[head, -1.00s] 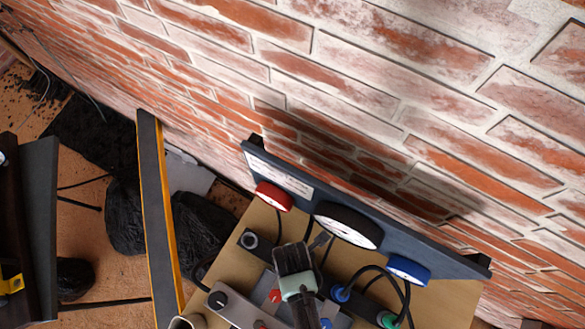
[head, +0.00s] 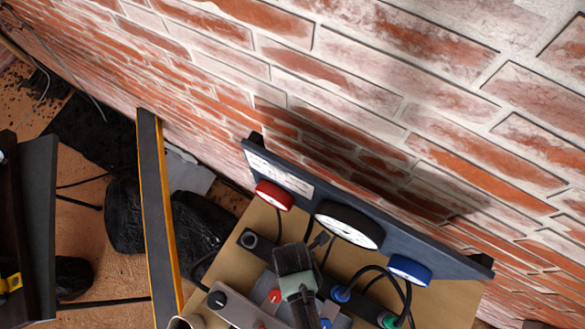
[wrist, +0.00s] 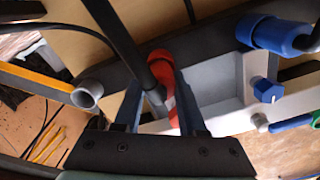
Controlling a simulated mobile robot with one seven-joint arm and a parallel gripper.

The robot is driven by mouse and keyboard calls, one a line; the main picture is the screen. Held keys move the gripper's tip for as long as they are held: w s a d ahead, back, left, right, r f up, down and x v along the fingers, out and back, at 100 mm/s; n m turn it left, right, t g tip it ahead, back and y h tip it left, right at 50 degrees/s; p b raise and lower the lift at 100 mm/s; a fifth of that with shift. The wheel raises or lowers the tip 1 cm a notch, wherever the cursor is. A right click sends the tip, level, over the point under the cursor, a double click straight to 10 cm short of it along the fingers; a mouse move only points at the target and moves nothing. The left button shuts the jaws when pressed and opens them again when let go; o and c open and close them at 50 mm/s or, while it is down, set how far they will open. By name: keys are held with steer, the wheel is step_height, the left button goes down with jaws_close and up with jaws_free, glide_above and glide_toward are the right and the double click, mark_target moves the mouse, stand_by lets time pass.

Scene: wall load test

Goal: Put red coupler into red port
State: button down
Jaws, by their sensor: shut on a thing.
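The same kind of socket shows in the head view (head: 250,240) at the left end of a dark bar below the red gauge. It carries no clear red marking, so I cannot tell for sure that it is the red port. In the head view my gripper (head: 294,265) hides the coupler's grip and part of the bar.
Blue (head: 340,293) and green (head: 388,320) couplers with black hoses sit right of my gripper. A panel with a red gauge (head: 274,195), a white gauge (head: 348,226) and a blue gauge (head: 408,270) stands behind, against the brick wall. A blue knob (wrist: 267,90) is close right.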

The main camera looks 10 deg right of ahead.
steer(key=shift+s+f, duration=0.1)
steer(key=shift+f, duration=0.1)
stand_by(0.3)
jaws_free()
stand_by(0.4)
steer(key=shift+r, duration=0.1)
step_height(320, 180, up, 8)
steer(key=p, duration=0.8)
stand_by(0.8)
